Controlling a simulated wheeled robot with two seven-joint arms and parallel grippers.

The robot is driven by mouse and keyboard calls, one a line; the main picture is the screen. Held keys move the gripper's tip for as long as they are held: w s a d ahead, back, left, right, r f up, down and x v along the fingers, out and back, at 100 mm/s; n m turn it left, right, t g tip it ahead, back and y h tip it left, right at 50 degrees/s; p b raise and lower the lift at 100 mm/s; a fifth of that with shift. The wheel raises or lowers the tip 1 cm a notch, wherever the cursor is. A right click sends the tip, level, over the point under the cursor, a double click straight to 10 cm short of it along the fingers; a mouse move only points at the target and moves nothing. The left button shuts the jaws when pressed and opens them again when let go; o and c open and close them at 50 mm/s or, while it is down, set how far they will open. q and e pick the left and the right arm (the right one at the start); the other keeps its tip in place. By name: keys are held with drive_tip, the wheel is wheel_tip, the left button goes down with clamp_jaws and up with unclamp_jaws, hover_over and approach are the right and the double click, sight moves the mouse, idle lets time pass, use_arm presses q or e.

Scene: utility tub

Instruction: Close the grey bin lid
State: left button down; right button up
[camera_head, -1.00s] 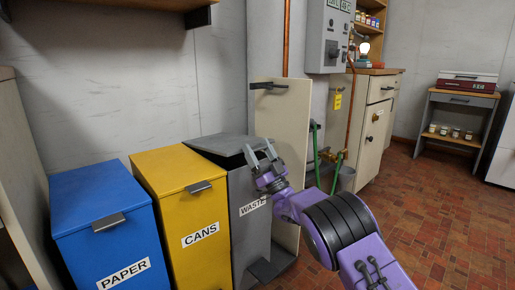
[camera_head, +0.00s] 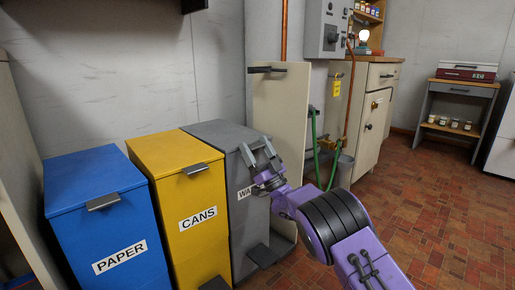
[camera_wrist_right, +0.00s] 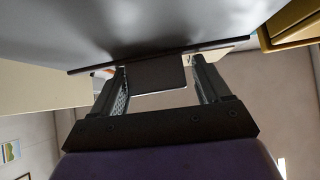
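The grey bin lid (camera_head: 222,132) lies flat on the grey WASTE bin (camera_head: 247,222), about level with the yellow lid beside it. I see no dark gap under it in the head view, though my gripper hides part of its front edge. My right gripper (camera_head: 259,152) is at the lid's front right edge with its fingers spread apart. In the right wrist view the open fingers (camera_wrist_right: 162,85) stand on either side of a dark handle tab (camera_wrist_right: 160,73), with space beside it. The grey surface (camera_wrist_right: 150,25) fills the top of that view. My left gripper is not in view.
A yellow CANS bin (camera_head: 188,208) and a blue PAPER bin (camera_head: 100,220) stand shut to the left. A beige panel with a dark handle (camera_head: 280,110) stands right behind the grey bin. A green hose (camera_head: 317,150) hangs beyond it. The tiled floor at right is open.

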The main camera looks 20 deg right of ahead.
drive_tip(key=shift+f+h, duration=0.3)
drive_tip(key=shift+f, duration=0.05)
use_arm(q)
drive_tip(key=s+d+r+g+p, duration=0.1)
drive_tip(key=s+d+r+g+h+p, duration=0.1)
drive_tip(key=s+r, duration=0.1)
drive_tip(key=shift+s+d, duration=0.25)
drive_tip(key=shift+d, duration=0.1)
use_arm(e)
drive_tip(key=v, duration=1)
drive_tip(key=shift+s+d, duration=0.15)
